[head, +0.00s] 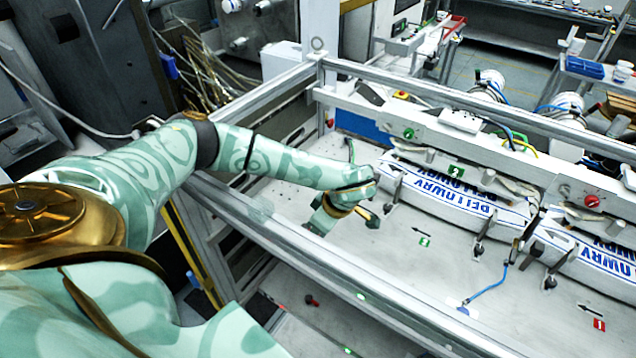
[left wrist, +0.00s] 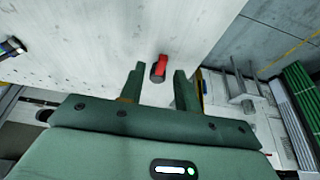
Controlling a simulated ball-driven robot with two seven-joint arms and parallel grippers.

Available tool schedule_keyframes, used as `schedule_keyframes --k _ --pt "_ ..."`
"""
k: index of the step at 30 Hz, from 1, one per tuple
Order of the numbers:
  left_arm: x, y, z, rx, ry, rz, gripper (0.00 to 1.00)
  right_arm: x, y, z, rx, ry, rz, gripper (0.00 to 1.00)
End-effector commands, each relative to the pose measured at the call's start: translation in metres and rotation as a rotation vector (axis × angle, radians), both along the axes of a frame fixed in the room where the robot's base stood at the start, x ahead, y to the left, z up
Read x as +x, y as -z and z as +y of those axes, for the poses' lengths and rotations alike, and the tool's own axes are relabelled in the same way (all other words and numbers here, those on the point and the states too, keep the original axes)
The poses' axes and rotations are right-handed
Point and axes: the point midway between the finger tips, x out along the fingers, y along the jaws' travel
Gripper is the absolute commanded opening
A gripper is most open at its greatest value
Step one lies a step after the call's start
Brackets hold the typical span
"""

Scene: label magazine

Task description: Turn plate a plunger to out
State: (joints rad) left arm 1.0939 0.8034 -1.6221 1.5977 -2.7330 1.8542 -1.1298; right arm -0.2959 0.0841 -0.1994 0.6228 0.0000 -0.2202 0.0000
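A small red plunger knob with a dark end (left wrist: 159,67) stands on a pale plate (left wrist: 100,45) in the left wrist view. I cannot tell from its look whether it is in or out. My left gripper (left wrist: 158,72) is open. Its two green fingers lie either side of the knob in the picture, with a gap on each side, and hold nothing. In the head view my left gripper (head: 347,208) is inside the machine frame, low over the grey plate (head: 385,262). The knob between its fingers is not clear there. My right gripper is not in view.
A metal frame rail (head: 290,245) runs in front of my left forearm. White label packs (head: 455,200) lie to the right of the gripper. A green knob (head: 408,133) and a red knob (head: 591,201) sit on the rear bar. A blue hose (head: 487,290) lies on the plate.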

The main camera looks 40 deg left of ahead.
Motion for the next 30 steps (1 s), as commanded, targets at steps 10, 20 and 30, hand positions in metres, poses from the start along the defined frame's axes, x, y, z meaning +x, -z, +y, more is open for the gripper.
schedule_keyframes --k 10,20,30 --pt "-0.001 0.016 0.006 -0.001 -0.001 -0.001 0.33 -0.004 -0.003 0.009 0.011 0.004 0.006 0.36" --pt "0.000 0.015 0.006 -0.001 0.000 -0.001 0.00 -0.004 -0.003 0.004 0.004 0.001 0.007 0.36" --pt "0.002 0.015 0.006 -0.001 -0.040 -0.002 0.00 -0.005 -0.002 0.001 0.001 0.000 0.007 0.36"
